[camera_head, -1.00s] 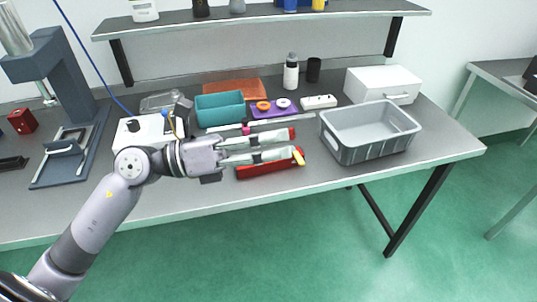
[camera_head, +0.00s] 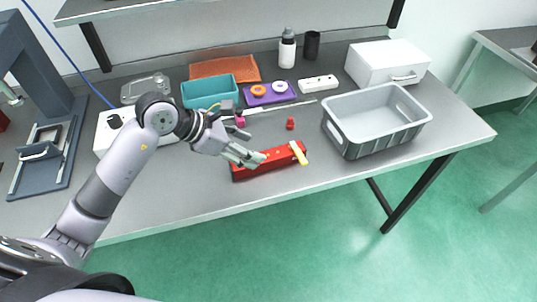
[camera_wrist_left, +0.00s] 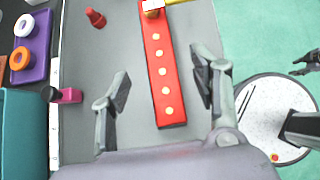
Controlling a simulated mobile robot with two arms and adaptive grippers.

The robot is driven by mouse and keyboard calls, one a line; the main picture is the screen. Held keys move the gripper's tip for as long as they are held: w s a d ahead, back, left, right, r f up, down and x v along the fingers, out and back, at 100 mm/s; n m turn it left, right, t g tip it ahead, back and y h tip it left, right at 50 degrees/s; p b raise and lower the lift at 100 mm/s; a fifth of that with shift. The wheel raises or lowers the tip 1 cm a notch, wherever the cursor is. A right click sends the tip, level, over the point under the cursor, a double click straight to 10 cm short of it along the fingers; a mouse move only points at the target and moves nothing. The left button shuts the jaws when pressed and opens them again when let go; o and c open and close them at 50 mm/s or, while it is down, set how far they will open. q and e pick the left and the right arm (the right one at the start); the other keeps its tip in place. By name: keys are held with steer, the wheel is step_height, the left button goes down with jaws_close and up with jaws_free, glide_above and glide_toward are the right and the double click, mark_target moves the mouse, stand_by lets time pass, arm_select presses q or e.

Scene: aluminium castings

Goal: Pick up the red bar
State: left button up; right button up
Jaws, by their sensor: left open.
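The red bar (camera_head: 262,167) lies on the grey table near its front edge, left of the grey crate. My left gripper (camera_head: 248,150) is open and empty, above the bar. In the left wrist view its two fingers (camera_wrist_left: 160,80) stand apart on either side of the bar's near part. A dark claw-like shape at the right edge of that view may be my right gripper; its state is unclear.
A small red piece (camera_head: 290,123) stands behind the bar. The grey crate (camera_head: 374,142) is to the right. A teal bin (camera_head: 209,104), a purple tray with rings (camera_head: 269,100) and a white power strip (camera_head: 318,83) lie behind.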

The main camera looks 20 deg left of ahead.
mark_target(268, 155)
arm_select(q)
steer(key=x, duration=0.2)
steer(key=shift+w+d+f, duration=0.15)
steer(key=shift+d+f, duration=0.05)
steer(key=shift+w+d+f+p, duration=0.1)
steer(key=shift+d+f+p, duration=0.05)
steer(key=shift+p, duration=0.2)
steer(key=p+x, duration=0.1)
steer(key=x, duration=0.2)
steer(key=shift+w+d+f, duration=0.1)
steer(key=shift+w+f, duration=0.05)
steer(key=shift+f, duration=0.1)
steer(key=shift+w+d+f, duration=0.25)
steer(key=shift+d+f, duration=0.05)
steer(key=shift+f, duration=0.15)
arm_select(e)
steer(key=shift+w+a+r, duration=0.25)
steer(key=shift+w+r, duration=0.15)
steer(key=shift+r, duration=0.25)
steer(key=shift+w+a+r, duration=0.25)
steer(key=shift+w+r, duration=0.15)
steer(key=shift+r, duration=0.2)
arm_select(q)
steer(key=shift+a, duration=0.1)
steer(key=shift+c, duration=0.4)
arm_select(e)
steer(key=shift+d, duration=0.1)
